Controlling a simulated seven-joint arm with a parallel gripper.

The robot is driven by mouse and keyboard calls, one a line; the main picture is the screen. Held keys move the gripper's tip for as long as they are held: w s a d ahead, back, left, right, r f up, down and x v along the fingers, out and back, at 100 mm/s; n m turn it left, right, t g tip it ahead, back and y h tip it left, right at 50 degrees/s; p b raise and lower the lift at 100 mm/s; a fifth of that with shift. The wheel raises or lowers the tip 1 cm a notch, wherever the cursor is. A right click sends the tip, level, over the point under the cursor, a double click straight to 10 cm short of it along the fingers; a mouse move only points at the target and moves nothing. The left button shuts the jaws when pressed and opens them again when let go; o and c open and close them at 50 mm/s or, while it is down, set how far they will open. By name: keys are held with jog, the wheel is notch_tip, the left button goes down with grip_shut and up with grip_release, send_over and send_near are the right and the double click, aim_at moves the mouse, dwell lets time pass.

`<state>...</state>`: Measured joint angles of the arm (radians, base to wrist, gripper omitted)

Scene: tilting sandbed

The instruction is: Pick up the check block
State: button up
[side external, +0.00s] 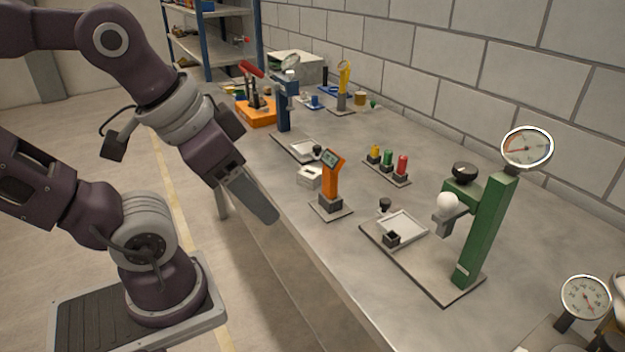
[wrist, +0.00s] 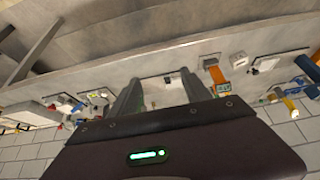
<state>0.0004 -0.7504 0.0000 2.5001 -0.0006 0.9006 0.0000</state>
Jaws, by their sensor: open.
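A small pale block (side external: 310,177) with a dark mark on its face lies on the bench beside the orange handheld reader on its stand (side external: 331,182). It looks like the check block, though I cannot be sure. It also shows in the wrist view (wrist: 238,59), right of my fingers, beside the orange reader (wrist: 216,76). My gripper (side external: 262,212) hangs near the bench's front edge, left of the block and apart from it. In the wrist view my gripper (wrist: 160,84) has its two fingers spread with nothing held between them.
A green gauge stand (side external: 482,232) rises at the right on a plate with a white tray (side external: 404,226) and a small black block (side external: 391,239). Coloured pegs (side external: 388,160) stand behind. A blue stand (side external: 284,105) and orange bin (side external: 256,115) are farther back. The front bench strip is clear.

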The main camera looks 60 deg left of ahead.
jog(key=o, duration=0.5)
